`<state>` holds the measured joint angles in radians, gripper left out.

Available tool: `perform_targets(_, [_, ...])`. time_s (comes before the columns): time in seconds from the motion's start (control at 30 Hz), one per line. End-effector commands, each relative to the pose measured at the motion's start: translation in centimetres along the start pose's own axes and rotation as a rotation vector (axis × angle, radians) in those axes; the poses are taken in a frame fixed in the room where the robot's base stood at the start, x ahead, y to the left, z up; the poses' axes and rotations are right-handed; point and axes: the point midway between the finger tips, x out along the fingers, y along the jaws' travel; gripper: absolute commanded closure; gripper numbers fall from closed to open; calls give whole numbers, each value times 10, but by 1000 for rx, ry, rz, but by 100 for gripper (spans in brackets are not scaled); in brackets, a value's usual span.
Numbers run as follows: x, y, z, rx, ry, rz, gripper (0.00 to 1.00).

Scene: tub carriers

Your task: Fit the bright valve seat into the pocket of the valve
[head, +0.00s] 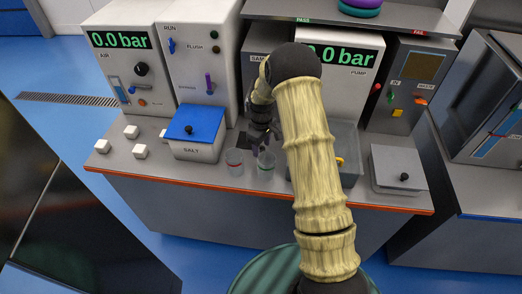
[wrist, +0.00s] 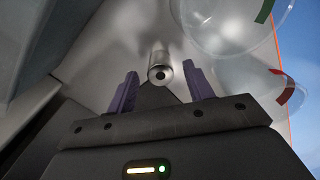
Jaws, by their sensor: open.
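My gripper (wrist: 160,82) is open, with two purple fingers apart and nothing held between them. In the wrist view a small bright metal cylinder with a dark round hole (wrist: 160,67), likely the valve seat, shows just beyond and between the fingertips, on a grey surface. I cannot tell whether the fingers reach down beside it. In the head view my gripper (head: 260,138) is low over the bench, behind two clear cups, and my arm hides part of the area. The bright piece cannot be made out there. I cannot identify the valve or its pocket in either view.
A clear cup with a red mark (head: 234,162) and one with a green mark (head: 266,166) stand close in front of my gripper. A blue-lidded salt box (head: 195,130) is left; a grey tub (head: 349,145) is right. White blocks (head: 131,131) lie at the left.

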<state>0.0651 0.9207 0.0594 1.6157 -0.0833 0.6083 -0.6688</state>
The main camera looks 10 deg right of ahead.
Motion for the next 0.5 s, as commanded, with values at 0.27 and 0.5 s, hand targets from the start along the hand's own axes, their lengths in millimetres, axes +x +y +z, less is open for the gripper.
perform_targets(0.27, [-56,1,-1,0,4,4,48])
perform_targets(0.5, [-88,-2,-2,-4,1,1,48])
